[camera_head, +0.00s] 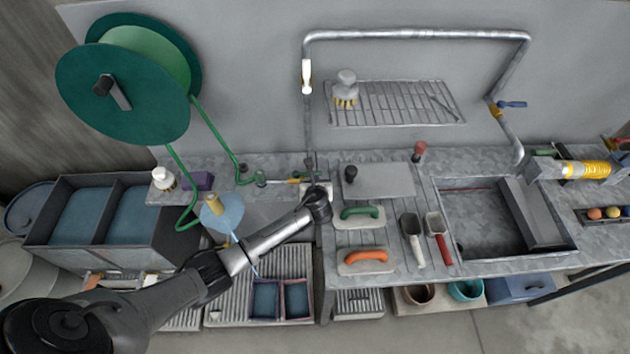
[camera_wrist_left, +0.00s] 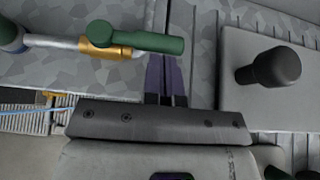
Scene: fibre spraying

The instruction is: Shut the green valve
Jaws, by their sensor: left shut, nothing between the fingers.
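The green valve has a green lever handle (camera_wrist_left: 135,40) over a brass body (camera_wrist_left: 98,52) in the left wrist view. The handle lies roughly in line with the grey pipe (camera_wrist_left: 55,42). In the head view, the small brass body (camera_head: 294,181) shows at the back of the bench, partly crowded by my gripper. My left gripper (camera_head: 315,172) is shut and empty. In the left wrist view its fingers (camera_wrist_left: 165,72) are just below the handle's right end; I cannot tell if they touch it. My right gripper is in neither view.
A grey board with a black knob (camera_wrist_left: 270,68) lies right of the fingers. A green hose (camera_head: 210,130) runs from the large reel (camera_head: 120,90) to the bench. A blue-handled valve (camera_head: 512,104) sits on the wall pipe. Trowels (camera_head: 362,217) lie in front.

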